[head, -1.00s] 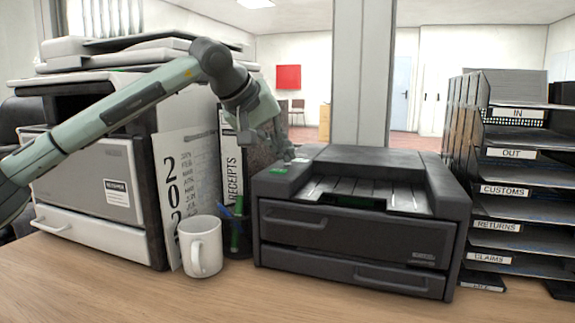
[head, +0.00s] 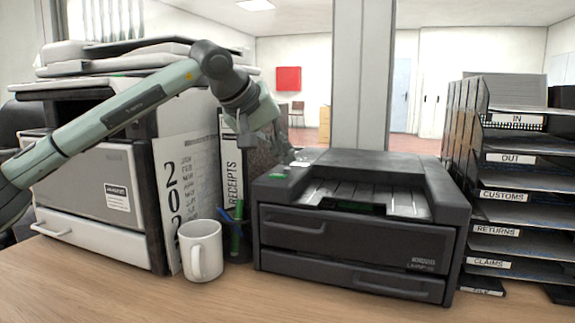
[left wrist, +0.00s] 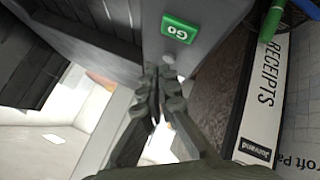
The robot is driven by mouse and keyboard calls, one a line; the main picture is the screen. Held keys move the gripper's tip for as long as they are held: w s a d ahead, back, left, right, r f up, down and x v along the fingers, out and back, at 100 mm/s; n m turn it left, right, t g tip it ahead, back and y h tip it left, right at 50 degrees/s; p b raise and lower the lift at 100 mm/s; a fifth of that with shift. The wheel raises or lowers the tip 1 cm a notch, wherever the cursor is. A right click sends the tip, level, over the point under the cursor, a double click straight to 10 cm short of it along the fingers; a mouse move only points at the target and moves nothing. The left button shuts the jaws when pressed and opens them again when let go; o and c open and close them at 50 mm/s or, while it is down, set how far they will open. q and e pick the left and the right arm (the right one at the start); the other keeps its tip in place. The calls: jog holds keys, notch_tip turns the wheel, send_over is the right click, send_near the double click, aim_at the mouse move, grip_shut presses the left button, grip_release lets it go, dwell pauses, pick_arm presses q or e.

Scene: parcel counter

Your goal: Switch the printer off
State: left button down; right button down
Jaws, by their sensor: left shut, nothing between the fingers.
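The black printer (head: 350,240) stands on the counter in the middle of the head view. My left gripper (head: 296,158) is shut and empty, at the back of the printer's left top strip. In the left wrist view the shut fingertips (left wrist: 166,78) are just below a small round grey button (left wrist: 168,58); I cannot tell whether they touch it. A green button marked "Go" (left wrist: 181,28) is beside the round one on the printer's grey casing (left wrist: 220,20). My right gripper is not in view.
A white mug (head: 203,250) and a pen holder (head: 238,240) stand left of the printer, before a calendar (head: 188,190) and a receipts binder (head: 230,165). A large copier (head: 90,190) is at the left. Labelled trays (head: 510,155) stand close at the right. The front counter is clear.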

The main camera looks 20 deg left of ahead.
pick_arm(q)
jog(key=shift+r, duration=0.25)
notch_tip(320, 180, up, 6)
jog(key=p, duration=0.4)
jog(key=shift+p, duration=0.4)
